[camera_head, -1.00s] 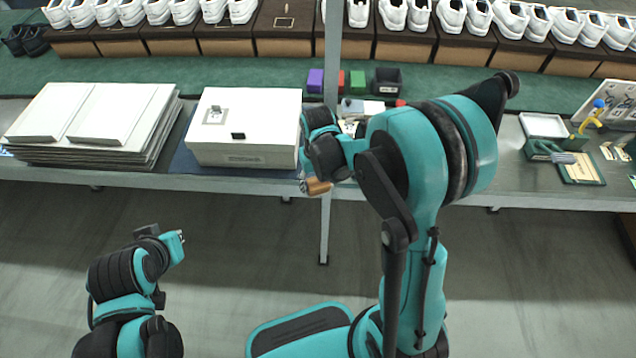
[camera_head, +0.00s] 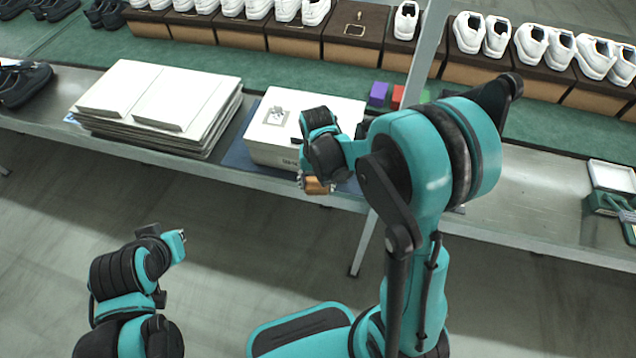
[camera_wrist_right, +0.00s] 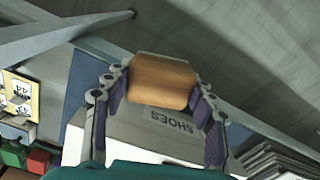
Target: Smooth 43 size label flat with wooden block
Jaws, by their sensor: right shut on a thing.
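My right gripper (camera_head: 316,178) is shut on the wooden block (camera_wrist_right: 163,80), an orange-brown piece gripped between both fingers in the right wrist view. In the head view the wooden block (camera_head: 317,188) shows below the gripper, in front of the table edge by the shoe box. The white shoe box (camera_head: 262,152) lies closed on a dark blue mat, with a small printed square (camera_head: 277,116) on its lid. Its front, lettered SHOES, shows in the wrist view (camera_wrist_right: 140,133). I cannot make out a 43 label on it. My left gripper (camera_head: 178,240) is low at left, away from the table.
A stack of white flat cartons (camera_head: 160,100) is left of the box. Purple (camera_head: 378,93) and red bins stand behind my right arm. A yellow number card (camera_wrist_right: 20,98) shows in the wrist view. Shoes on brown boxes line the back. Floor before the table is clear.

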